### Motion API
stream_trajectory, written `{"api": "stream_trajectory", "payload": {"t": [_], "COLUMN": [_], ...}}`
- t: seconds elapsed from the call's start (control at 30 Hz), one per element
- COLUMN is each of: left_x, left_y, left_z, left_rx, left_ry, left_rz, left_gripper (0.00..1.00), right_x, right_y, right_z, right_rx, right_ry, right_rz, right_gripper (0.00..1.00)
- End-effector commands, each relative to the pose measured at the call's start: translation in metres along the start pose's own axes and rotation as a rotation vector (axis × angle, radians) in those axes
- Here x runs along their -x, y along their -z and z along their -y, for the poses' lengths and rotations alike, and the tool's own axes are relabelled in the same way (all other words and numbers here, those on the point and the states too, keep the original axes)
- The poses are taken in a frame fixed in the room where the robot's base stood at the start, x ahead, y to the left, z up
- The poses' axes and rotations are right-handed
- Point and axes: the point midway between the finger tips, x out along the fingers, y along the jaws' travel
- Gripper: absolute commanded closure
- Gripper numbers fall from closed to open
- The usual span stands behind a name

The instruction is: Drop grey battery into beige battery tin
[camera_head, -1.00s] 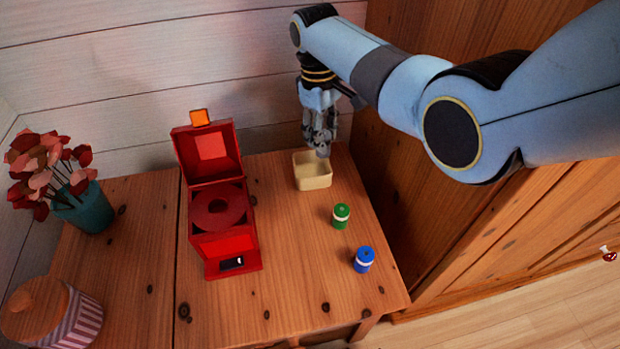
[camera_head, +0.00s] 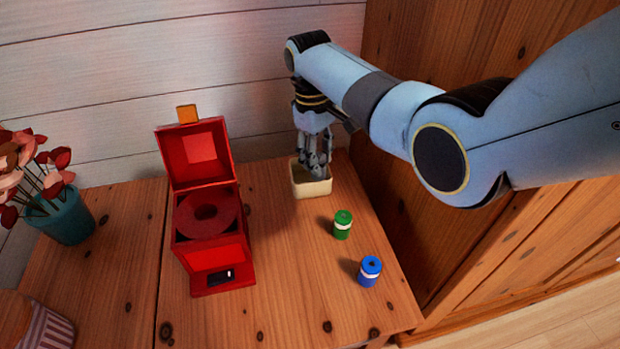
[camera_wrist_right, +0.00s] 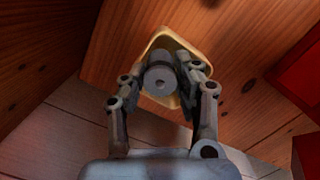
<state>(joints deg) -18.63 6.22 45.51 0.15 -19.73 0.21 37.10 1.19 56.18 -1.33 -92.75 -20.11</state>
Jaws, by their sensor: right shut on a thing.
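The beige battery tin (camera_head: 313,187) stands on the wooden table at the back right, open side up. My right gripper (camera_head: 319,174) points down with its fingertips at the tin's mouth. In the right wrist view, the right gripper (camera_wrist_right: 162,88) is shut on the grey battery (camera_wrist_right: 160,78), seen end-on between the fingers. The tin's rim (camera_wrist_right: 163,36) shows around and behind the battery. My left gripper is not in view.
A green battery (camera_head: 343,224) and a blue battery (camera_head: 370,271) stand upright in front of the tin. A red open-lidded box (camera_head: 217,257) stands to the left. A teal flower pot (camera_head: 66,217) is far left. A wooden wall rises on the right.

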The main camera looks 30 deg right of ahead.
Motion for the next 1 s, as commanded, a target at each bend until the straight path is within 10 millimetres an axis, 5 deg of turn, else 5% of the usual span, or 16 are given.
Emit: {"api": "stream_trajectory", "payload": {"t": [0.23,0.57,1.0], "left_x": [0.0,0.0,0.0], "left_y": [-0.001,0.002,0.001], "left_z": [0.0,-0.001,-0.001], "left_rx": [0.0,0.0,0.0], "left_ry": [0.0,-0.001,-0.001], "left_rz": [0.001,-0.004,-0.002], "left_gripper": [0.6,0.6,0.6], "right_x": [0.0,0.004,0.09], "right_y": [0.0,0.0,0.001], "right_z": [0.0,0.0,0.0], "right_rx": [0.0,0.0,0.0], "right_ry": [0.0,-0.001,-0.002], "right_rz": [0.0,-0.001,-0.004], "right_gripper": [0.42,0.42,0.42]}}
